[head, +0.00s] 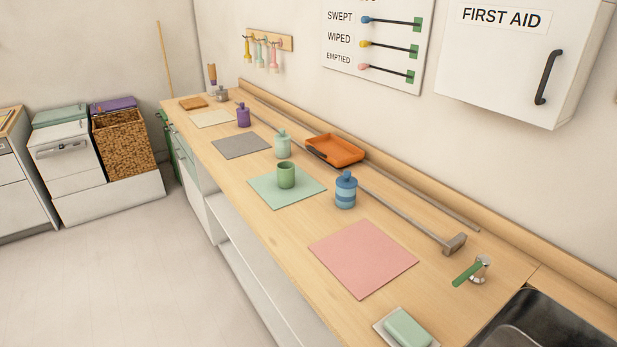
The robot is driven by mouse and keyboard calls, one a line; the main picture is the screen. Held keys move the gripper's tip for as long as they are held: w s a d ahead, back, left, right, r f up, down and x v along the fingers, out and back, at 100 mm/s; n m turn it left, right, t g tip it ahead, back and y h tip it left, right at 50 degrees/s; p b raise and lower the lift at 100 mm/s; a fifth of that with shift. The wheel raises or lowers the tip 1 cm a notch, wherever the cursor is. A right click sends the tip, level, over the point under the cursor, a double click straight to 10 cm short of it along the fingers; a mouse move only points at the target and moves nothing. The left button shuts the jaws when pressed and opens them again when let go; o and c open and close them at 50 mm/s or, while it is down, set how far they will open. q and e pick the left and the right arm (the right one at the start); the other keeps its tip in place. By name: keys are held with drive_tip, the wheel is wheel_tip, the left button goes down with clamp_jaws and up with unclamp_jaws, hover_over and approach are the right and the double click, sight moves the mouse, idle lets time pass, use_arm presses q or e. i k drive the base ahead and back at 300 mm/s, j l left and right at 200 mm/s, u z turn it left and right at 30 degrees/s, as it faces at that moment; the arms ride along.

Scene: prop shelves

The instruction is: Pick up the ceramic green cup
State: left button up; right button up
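The green cup (286,176) stands upright on a pale green mat (262,195) near the middle of the wooden counter. It has a plain cylindrical shape, and its open top shows a darker inside. Neither of my grippers shows in the head view, and nothing is touching the cup from above.
A mint bottle (283,145) stands behind the cup and a blue striped bottle (346,191) to its right. An orange tray (335,150) and a long-handled tool (400,213) lie behind. A pink mat (363,258) is bare; a sink (550,325) is at lower right.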

sight(286, 175)
drive_tip(key=i+j+z, duration=0.2)
drive_tip(key=z, duration=0.25)
drive_tip(key=i+j+z, duration=0.1)
drive_tip(key=j+z, duration=0.35)
